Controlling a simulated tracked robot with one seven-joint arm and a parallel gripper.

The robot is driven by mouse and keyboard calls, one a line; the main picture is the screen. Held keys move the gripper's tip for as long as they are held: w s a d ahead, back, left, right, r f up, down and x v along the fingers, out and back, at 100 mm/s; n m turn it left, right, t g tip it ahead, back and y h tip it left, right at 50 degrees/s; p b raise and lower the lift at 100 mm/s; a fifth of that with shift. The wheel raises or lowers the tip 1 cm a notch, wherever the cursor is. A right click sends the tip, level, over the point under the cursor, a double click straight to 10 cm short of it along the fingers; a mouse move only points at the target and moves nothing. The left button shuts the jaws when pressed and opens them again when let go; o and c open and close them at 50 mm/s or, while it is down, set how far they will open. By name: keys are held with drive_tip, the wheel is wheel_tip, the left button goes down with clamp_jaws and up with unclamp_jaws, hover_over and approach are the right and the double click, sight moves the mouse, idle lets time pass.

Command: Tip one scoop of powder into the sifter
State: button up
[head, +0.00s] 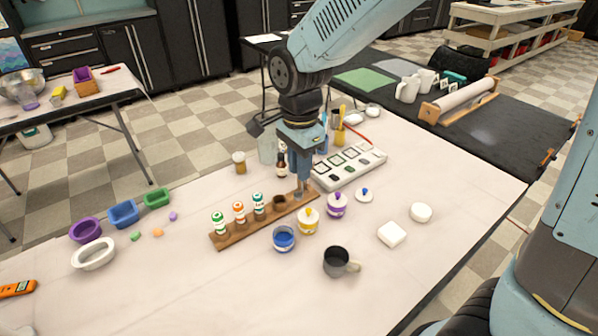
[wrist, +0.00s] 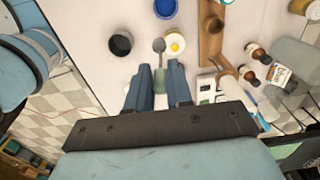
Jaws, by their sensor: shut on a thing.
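In the wrist view my gripper (wrist: 159,88) is shut on the handle of a grey scoop (wrist: 158,45). The scoop's bowl shows between a dark round cup and the yellow-topped jar; whether powder lies in it I cannot tell. The dark grey cup with a pale handle (head: 338,262) stands front centre and may be the sifter; it shows at left in the wrist view (wrist: 121,44). An open blue-filled cup (head: 284,239) and the yellow-topped jar (head: 308,221) stand behind it.
The wooden rack (head: 235,236) holds several small bottles. A purple-topped jar (head: 337,205), a white palette (head: 348,168), a white block (head: 391,235) and a round white piece (head: 420,212) stand nearby. Coloured moulds (head: 124,214) sit at left.

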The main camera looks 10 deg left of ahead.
drive_tip(key=shift+r, duration=0.45)
drive_tip(key=shift+f, duration=0.1)
drive_tip(key=shift+s+a+f, duration=0.2)
drive_tip(key=shift+a+f, duration=0.5)
drive_tip(key=shift+f, duration=2.3)
drive_tip(key=shift+s+a+f, duration=0.2)
drive_tip(key=shift+a+f, duration=0.45)
drive_tip(key=shift+f, duration=2.4)
drive_tip(key=shift+s+a+f, duration=0.2)
drive_tip(key=shift+a+f, duration=0.5)
drive_tip(key=shift+f, duration=2.3)
drive_tip(key=shift+r, duration=0.1)
wheel_tip(320, 180, up, 9)
drive_tip(key=shift+d, duration=0.1)
